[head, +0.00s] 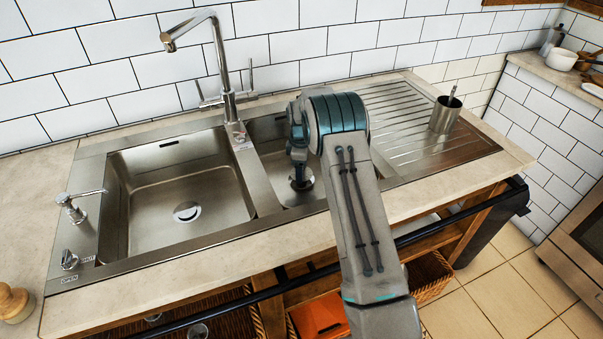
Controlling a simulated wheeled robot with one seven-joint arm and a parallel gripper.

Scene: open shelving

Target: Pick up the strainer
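A round metal drain piece (308,182), which looks like the strainer, is at the bottom of the small middle basin. My arm reaches over the counter from the front, and my gripper (299,180) points down into this basin. The dark fingertips overlap the middle of the round piece in the head view. I cannot tell whether they touch it, or whether they are open or shut. My wrist hides part of the small basin. Another round drain (187,212) sits in the floor of the large left basin.
The tall faucet (230,90) stands behind the basins, left of my wrist. A metal cup with a utensil (445,115) stands on the ribbed drainboard (400,118) at the right. A black rail (430,228) runs along the counter front. The large basin (150,185) is empty.

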